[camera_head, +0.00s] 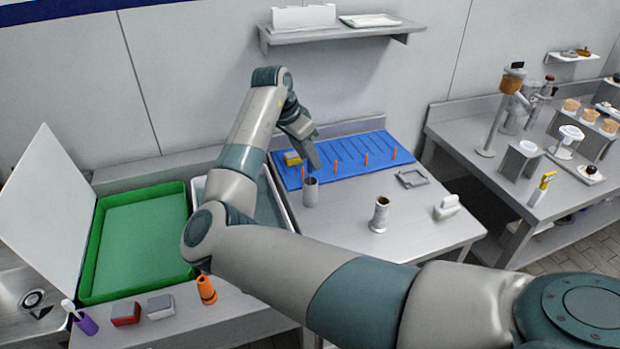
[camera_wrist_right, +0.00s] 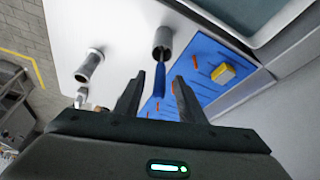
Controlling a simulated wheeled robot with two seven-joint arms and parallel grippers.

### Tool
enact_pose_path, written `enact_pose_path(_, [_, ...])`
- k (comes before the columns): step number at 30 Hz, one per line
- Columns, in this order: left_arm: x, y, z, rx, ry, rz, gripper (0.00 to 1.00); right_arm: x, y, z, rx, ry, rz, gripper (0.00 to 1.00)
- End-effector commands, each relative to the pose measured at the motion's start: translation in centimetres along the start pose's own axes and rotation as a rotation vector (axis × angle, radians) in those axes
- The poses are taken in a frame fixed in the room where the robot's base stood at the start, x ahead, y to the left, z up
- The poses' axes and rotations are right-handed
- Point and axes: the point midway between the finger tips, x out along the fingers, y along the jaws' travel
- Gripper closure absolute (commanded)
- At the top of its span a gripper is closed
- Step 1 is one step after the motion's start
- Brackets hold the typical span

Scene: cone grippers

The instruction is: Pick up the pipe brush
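A grey cylindrical cup (camera_head: 311,193) stands on the metal table in front of the blue mat. In the right wrist view, a thin blue handle (camera_wrist_right: 160,78) sticks out of the cup (camera_wrist_right: 163,40); it looks like the pipe brush, with its lower part hidden in the cup. My right gripper (camera_head: 313,160) is just above the cup in the head view. In the wrist view its two fingers (camera_wrist_right: 158,95) are apart, with the handle showing in the gap between them; I see no finger touching it. My left gripper is not in view.
The blue mat (camera_head: 345,151) holds orange pegs and a yellow block (camera_head: 292,158). A metal tube (camera_head: 380,214) and a white item (camera_head: 447,207) stand to the right. A green tray (camera_head: 140,240) lies left. The table's front is mostly clear.

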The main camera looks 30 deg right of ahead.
Motion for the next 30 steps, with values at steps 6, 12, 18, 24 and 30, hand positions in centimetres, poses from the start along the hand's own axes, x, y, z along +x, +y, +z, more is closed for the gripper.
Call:
enact_pose_path(6, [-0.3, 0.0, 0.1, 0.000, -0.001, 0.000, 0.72, 0.2, 0.0, -0.1, 0.000, -0.001, 0.001, 0.64])
enact_pose_path(12, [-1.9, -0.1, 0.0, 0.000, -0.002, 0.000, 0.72, 2.0, 0.1, -0.3, -0.002, 0.000, 0.002, 0.64])
enact_pose_path(18, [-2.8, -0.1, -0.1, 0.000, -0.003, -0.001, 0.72, 4.4, 0.0, -0.3, -0.001, 0.000, 0.001, 0.64])
enact_pose_path(24, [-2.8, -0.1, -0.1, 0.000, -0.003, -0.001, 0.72, 5.2, 0.0, -0.2, 0.000, -0.001, 0.000, 0.64])
enact_pose_path(30, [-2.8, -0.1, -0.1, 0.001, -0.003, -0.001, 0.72, 5.2, 0.0, -0.2, 0.000, -0.001, 0.000, 0.64])
